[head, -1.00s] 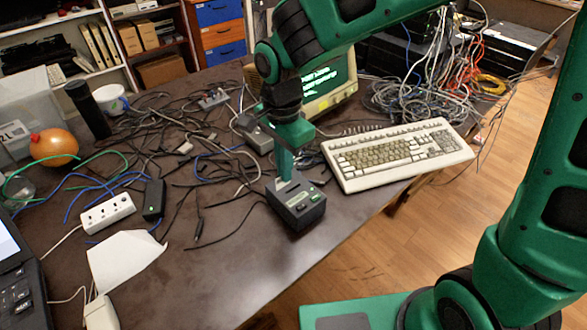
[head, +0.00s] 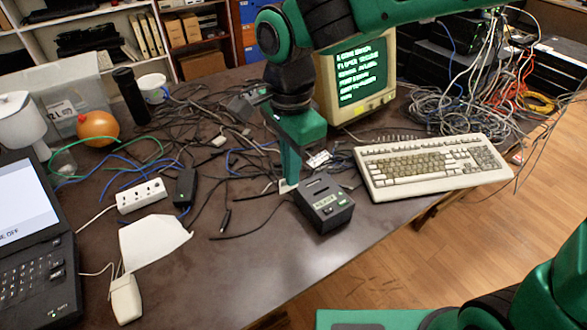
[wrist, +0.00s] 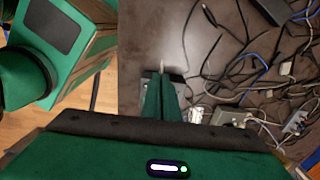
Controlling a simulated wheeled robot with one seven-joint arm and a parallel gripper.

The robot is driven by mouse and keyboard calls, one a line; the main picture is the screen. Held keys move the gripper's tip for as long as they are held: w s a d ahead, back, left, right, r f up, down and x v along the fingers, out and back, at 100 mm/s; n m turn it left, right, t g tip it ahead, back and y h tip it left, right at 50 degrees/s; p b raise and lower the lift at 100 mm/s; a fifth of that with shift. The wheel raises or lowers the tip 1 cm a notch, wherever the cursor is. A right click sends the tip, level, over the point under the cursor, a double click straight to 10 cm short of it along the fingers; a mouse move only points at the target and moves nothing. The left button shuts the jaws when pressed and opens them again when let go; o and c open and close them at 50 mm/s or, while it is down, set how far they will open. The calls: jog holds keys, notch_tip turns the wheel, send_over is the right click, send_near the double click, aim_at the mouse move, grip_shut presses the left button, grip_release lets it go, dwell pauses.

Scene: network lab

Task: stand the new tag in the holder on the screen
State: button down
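My gripper (head: 289,175) points down over the desk, just left of the dark label printer (head: 325,204). Its green fingers look closed together on a small white tag (head: 287,186), whose end shows below the fingertips.
A beige keyboard (head: 435,168) lies right of the printer. Tangled cables (head: 180,120) cover the back of the desk. A white power strip (head: 142,197), a sheet of paper (head: 153,241) and a laptop (head: 35,250) are at left. The front middle of the desk is bare.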

jog(key=shift+r, duration=1.45)
